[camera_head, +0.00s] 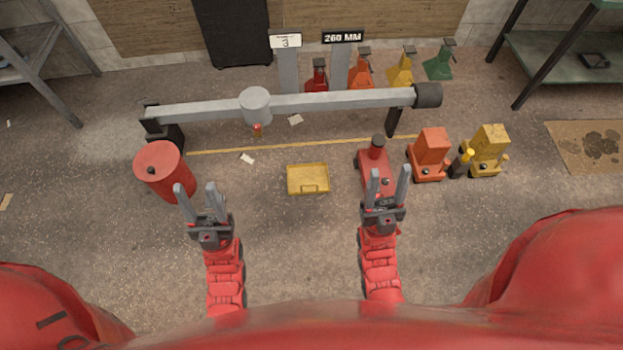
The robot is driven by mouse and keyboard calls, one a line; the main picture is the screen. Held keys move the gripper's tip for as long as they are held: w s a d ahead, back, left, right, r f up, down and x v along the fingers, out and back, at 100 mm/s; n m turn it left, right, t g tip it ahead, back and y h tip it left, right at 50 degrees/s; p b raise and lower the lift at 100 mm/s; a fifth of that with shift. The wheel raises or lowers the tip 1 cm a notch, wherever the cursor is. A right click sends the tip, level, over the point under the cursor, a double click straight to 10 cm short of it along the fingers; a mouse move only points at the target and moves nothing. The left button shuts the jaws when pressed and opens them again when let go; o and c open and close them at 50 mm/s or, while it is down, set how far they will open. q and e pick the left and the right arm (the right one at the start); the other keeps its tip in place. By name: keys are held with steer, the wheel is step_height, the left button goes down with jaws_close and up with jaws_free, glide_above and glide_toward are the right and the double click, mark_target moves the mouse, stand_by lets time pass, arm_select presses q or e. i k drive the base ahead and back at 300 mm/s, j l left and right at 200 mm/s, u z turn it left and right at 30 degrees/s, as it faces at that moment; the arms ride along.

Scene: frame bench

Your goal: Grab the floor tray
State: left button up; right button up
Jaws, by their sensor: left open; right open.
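The floor tray (308,179) is a small yellow rectangular tray with a handle on its near side. It lies flat on the floor in the middle of the head view. My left gripper (198,201) is open and empty, to the left of the tray and just in front of the red drum. My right gripper (388,186) is open, to the right of the tray, and overlaps the near part of a red jack in the picture. Neither gripper touches the tray.
A red drum (162,168) stands at left. A grey beam (330,102) spans behind the tray. A red jack (373,165), an orange unit (430,152) and a yellow unit (489,148) stand at right. Several jack stands line the back. Floor near the tray is clear.

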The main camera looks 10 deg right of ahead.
mark_target(302, 179)
steer(key=i+l, duration=0.15)
steer(key=i, duration=0.6)
steer(key=i+l, duration=0.1)
steer(key=i, duration=0.7)
